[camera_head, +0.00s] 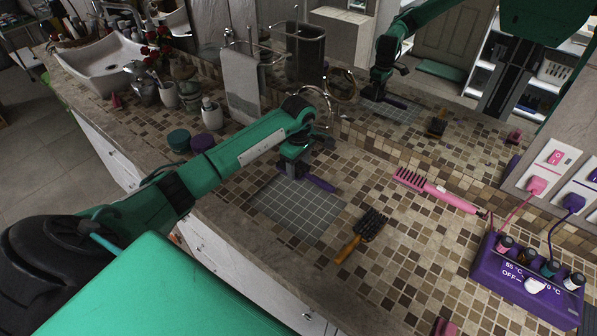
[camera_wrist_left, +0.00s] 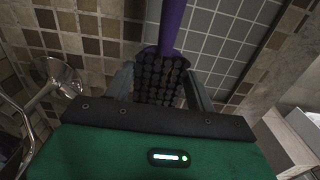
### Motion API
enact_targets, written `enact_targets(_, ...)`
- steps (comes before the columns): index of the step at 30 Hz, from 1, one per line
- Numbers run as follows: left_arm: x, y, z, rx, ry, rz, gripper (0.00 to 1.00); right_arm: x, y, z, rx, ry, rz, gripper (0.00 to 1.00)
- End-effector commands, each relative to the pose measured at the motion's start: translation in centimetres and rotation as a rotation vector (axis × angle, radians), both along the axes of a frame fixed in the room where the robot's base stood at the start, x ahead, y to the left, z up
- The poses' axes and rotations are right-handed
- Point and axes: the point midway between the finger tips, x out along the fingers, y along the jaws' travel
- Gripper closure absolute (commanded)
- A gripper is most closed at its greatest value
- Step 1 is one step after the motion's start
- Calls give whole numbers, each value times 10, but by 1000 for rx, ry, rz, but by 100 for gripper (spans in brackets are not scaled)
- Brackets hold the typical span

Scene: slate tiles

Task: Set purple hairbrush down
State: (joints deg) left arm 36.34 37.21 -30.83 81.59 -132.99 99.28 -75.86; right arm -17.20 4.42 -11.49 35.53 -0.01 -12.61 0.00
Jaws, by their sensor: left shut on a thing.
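My left gripper (camera_head: 292,172) is shut on the purple hairbrush (camera_head: 320,183), low over the back edge of a grey tiled patch (camera_head: 290,215). In the left wrist view the brush's black bristled head (camera_wrist_left: 160,80) sits between my two fingers, and its purple handle (camera_wrist_left: 173,25) runs away over the grey tiles. In the head view the gripper hides most of the brush head, and the handle points right. I cannot tell whether the brush touches the surface. My right gripper is not in view.
A black brush with an orange handle (camera_head: 365,232) lies right of the patch. Farther right are a pink brush (camera_head: 437,190) and a purple box with bottles (camera_head: 530,285). A round mirror stand (camera_head: 318,105) and towel rack (camera_head: 240,85) stand behind. The patch's front is clear.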

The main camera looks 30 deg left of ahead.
Motion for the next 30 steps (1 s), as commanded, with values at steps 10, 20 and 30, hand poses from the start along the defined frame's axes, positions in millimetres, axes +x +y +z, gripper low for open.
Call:
enact_targets(10,0,0,-38,0,0,0,68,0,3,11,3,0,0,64)
enact_targets(20,-1,0,-41,1,2,-1,38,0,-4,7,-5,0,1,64)
enact_targets(30,-1,0,-40,0,1,-1,22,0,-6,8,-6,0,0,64)
